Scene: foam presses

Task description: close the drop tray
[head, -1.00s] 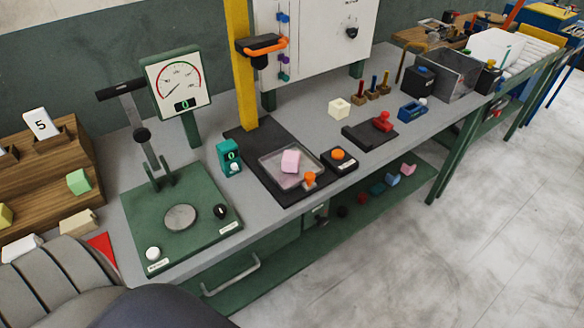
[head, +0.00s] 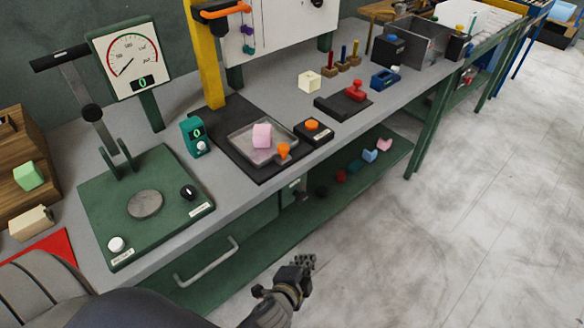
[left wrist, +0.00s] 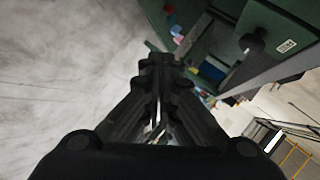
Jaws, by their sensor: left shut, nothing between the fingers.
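The shallow see-through tray (head: 241,145), which looks like the drop tray, lies on a black base plate (head: 222,127) at the foot of a yellow column (head: 205,65). A pink block (head: 262,136) sits in it, and an orange knob (head: 283,150) stands at its front corner. The tray appears slid out toward the bench front. My left gripper (head: 303,262) is shut and empty, low in front of the bench, well below and apart from the tray. Its closed fingers also show in the left wrist view (left wrist: 163,62). My right gripper is not in view.
A black box with an orange button (head: 312,126) stands right of the tray, and a teal gauge (head: 195,137) stands left. Below the bench are a grey handle (head: 207,262) and a green shelf (head: 335,195) holding small blocks. Open floor (head: 470,230) lies to the right.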

